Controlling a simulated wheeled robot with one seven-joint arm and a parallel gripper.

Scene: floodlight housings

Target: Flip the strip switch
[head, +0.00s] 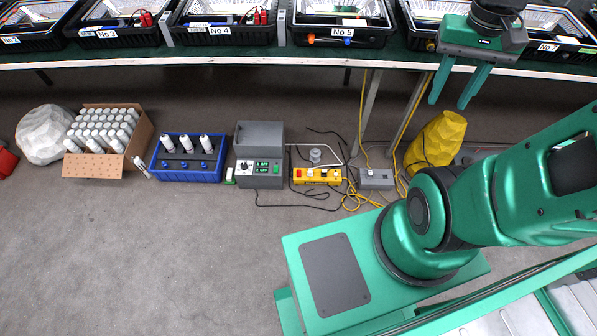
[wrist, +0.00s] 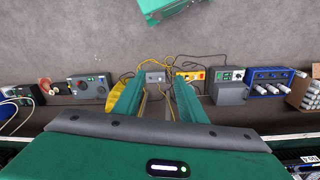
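A yellow power strip (head: 317,176) lies on the floor below the bench, with a small red part at its left end and plugs or sockets along its top. It also shows in the wrist view (wrist: 190,75), beyond the right finger. The position of its switch is too small to tell. A grey box (head: 376,179) with a yellow cable lies just right of the strip and shows in the wrist view (wrist: 154,78) between the fingers. My gripper (head: 448,104) is open and empty, high at the bench's front edge, well apart from the strip.
The bench (head: 230,57) carries several black trays of floodlight housings. On the floor stand a grey control unit (head: 258,170), a blue crate (head: 188,173), a cardboard box (head: 95,164) and a yellow faceted object (head: 437,140). Loose cables surround the strip. Floor in front is clear.

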